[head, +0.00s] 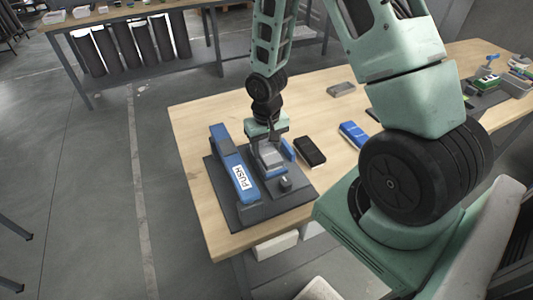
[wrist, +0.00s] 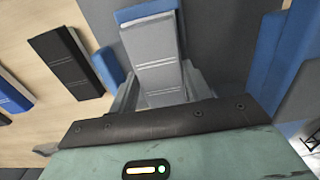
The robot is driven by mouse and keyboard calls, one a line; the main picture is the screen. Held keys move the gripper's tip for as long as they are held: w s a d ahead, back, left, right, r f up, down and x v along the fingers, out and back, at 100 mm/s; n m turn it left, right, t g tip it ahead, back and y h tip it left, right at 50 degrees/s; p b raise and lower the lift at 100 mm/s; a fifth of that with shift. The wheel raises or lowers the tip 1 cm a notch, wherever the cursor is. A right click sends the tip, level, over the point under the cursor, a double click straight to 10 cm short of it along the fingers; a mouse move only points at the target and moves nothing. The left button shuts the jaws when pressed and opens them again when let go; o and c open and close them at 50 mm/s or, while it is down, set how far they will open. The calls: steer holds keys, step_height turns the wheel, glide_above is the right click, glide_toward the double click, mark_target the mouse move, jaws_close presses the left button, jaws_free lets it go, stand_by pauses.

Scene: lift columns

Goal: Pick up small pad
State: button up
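A light grey pad with pale lines (wrist: 152,55) lies lengthwise between the fingers of my gripper (wrist: 160,80) in the wrist view. In the head view my gripper (head: 267,150) points down over the dark fixture plate (head: 238,208), just right of the blue PUSH bar (head: 234,165). The fingers are apart, one on each side of the grey pad and very near its edges. I cannot tell whether they press on it. A blue piece (wrist: 143,11) shows at the pad's far end. The fingertips are partly hidden.
A black pad (head: 310,151) and a blue pad (head: 353,134) lie on the wooden table (head: 215,105) to the right. A grey block (head: 341,89) lies farther back. A small grey block (head: 285,184) stands on the plate close to my gripper. The table's back left is clear.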

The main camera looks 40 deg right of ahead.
steer(key=shift+r, duration=0.5)
steer(key=shift+c, duration=0.6)
step_height(320, 180, up, 9)
step_height(320, 180, up, 7)
steer(key=p, duration=0.6)
glide_above(266, 149)
steer(key=shift+s, duration=0.1)
stand_by(0.3)
